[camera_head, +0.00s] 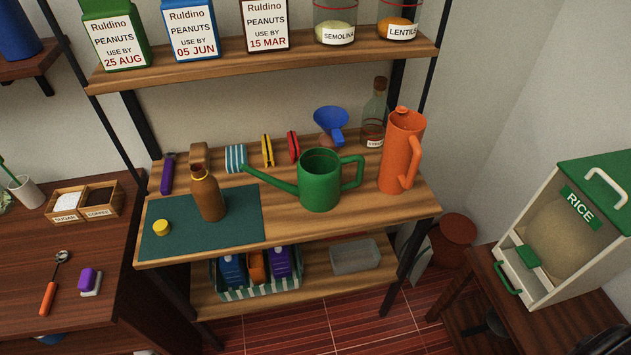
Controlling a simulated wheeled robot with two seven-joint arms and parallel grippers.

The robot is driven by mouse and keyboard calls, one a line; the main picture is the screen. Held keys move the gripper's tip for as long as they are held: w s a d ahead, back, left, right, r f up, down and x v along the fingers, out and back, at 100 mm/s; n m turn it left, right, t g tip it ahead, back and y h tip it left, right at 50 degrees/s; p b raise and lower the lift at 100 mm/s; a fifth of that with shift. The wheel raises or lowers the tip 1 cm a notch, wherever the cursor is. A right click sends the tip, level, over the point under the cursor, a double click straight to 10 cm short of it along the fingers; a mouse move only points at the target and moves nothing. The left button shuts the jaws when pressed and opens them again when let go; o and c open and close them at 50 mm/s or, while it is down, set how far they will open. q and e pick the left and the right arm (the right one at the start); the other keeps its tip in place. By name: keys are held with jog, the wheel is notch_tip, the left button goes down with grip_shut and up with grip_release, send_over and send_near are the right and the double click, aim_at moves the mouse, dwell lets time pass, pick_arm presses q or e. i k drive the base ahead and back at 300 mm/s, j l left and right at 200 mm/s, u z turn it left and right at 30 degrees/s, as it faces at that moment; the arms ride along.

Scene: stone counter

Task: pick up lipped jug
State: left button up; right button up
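A tall orange jug (399,152) with a side handle stands upright at the right end of the middle wooden shelf. It has a small lip-like bump at the back of its rim, and its handle faces front right. It is the closest match to the lipped jug. A green watering can (320,182) stands left of it, its handle close to the jug and its long spout pointing left. Neither of my grippers is in view, and nothing is touching the jug except the shelf.
The middle shelf (285,232) also holds a brown bottle (208,195) on a teal mat (238,225), a blue funnel (331,121) and a glass bottle (374,115) behind the jug. An upper shelf (290,61) with cartons and jars overhangs the back. A rice dispenser (565,225) stands right.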

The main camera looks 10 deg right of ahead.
aim_at(401, 152)
jog(key=i+j+z, duration=0.4)
jog(key=j+z, duration=0.15)
jog(key=i+j+z, duration=0.25)
jog(key=j, duration=0.15)
jog(key=k+l, duration=0.05)
jog(key=k, duration=0.05)
